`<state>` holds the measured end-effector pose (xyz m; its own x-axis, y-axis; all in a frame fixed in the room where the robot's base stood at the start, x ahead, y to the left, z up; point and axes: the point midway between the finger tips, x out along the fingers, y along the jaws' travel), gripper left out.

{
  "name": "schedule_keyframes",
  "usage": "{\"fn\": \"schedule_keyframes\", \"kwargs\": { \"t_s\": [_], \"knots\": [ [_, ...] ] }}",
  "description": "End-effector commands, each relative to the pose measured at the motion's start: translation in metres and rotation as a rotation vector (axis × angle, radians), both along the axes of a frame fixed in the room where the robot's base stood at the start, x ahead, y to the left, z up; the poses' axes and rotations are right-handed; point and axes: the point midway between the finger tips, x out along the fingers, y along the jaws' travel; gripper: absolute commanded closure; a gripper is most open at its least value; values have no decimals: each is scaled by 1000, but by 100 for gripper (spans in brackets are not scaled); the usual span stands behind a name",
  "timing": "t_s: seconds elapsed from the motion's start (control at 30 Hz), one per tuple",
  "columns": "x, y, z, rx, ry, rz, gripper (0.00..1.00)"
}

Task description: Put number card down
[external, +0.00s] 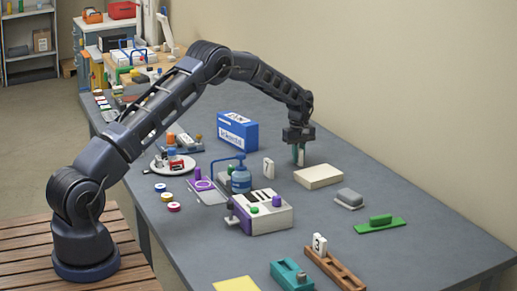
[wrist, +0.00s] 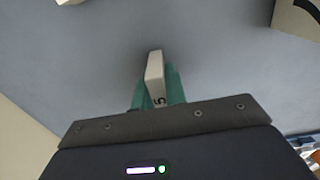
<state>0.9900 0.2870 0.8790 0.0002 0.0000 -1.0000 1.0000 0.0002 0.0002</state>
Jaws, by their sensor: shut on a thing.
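My gripper (external: 299,154) is shut on a white number card (external: 302,158), low over the grey table beyond the cream block. In the wrist view the card (wrist: 154,68) stands between the teal fingers (wrist: 158,88), with a dark digit that looks like a 5. I cannot tell whether its lower end touches the table. Another white card (external: 268,168) stands on the table left of my gripper. A card marked 3 (external: 319,244) stands in a brown wooden rack (external: 345,270) at the front.
A cream block (external: 318,177) lies close in front of my gripper. A blue box (external: 238,132) stands to the left. A grey block (external: 349,198) and green piece (external: 380,223) lie right. The wall is behind.

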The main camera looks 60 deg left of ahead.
Motion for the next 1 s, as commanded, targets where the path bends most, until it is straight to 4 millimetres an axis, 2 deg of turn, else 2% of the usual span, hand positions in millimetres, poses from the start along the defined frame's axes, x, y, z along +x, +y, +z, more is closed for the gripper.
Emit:
{"fn": "schedule_keyframes", "kwargs": {
  "t_s": [0.13,0.17,0.27,0.53,0.67,0.87,1.0],
  "knots": [
    [0,0,-3,0,1,0,100],
    [0,0,-3,0,1,0,85],
    [0,0,-3,0,1,0,65],
    [0,0,-2,0,0,0,65],
    [0,0,4,1,-1,0,65],
    [0,0,33,2,-2,-1,65],
    [1,0,61,2,-2,-1,65]
  ]
}}
